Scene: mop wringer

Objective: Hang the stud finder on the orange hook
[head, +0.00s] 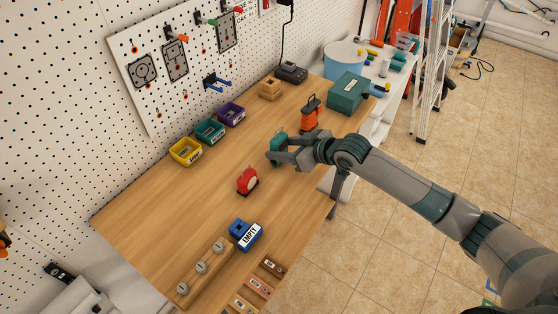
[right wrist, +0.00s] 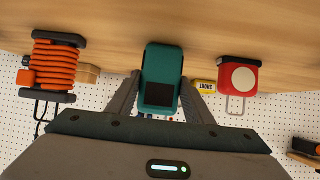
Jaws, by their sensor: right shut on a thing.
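The stud finder (head: 277,143) is a teal handheld device with a dark square panel. My right gripper (head: 283,151) is shut on it over the middle of the workbench. In the right wrist view the stud finder (right wrist: 161,78) sits between the two fingers. I cannot tell whether it clears the bench top. The orange hook (head: 181,38) sticks out of the white board on the pegboard wall, beside a dark tool outline. It is up and to the left of my right gripper and looks empty. My left gripper is not in view.
Green (head: 212,22), red (head: 236,10) and blue (head: 216,82) hooks are on the board too. Yellow (head: 186,151), teal (head: 209,131) and purple (head: 231,114) bins line the wall. A red tape measure (head: 247,181) and an orange cord reel (head: 310,114) stand near my right gripper.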

